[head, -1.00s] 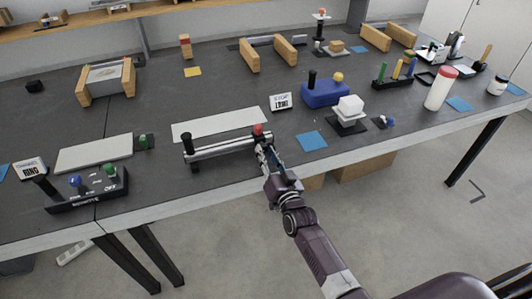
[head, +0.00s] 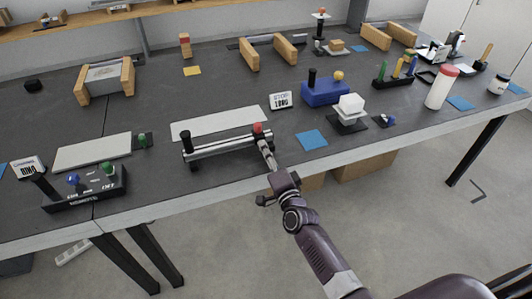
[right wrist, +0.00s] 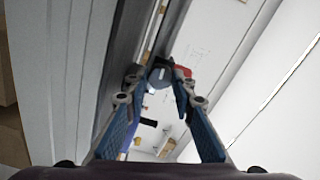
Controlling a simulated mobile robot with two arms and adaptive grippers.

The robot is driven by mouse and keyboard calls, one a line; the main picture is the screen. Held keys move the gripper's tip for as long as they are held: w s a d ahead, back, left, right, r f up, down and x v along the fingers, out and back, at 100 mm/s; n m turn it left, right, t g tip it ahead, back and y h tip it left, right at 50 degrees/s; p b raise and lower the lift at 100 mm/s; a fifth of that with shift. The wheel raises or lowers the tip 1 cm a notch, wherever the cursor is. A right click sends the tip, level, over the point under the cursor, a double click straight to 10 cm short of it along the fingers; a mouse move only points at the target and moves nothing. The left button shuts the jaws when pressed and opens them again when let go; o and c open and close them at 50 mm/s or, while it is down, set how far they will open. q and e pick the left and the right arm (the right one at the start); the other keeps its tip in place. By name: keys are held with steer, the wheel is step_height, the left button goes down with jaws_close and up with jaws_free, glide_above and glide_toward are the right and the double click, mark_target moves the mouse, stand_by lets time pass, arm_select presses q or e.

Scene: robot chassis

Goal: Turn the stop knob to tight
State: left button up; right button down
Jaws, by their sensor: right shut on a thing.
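The stop knob (head: 257,128) is red and sits at the right end of a silver double rail (head: 230,143) near the table's front edge. My right gripper (head: 264,141) reaches up to it from the front and is shut on it. In the right wrist view the fingertips (right wrist: 159,78) close around a small grey-and-red part, mostly hidden by the fingers. A small white sign (head: 280,101) behind the rail reads STOP on top; its lower line is too small to read surely. My left gripper is not in view.
A white plate (head: 219,123) lies behind the rail. A blue pad (head: 312,139), a white stacked block (head: 350,108) and a blue box (head: 325,92) stand to the right.

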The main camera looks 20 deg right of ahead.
steer(key=shift+m, duration=0.5)
steer(key=c, duration=1.6)
jaws_free()
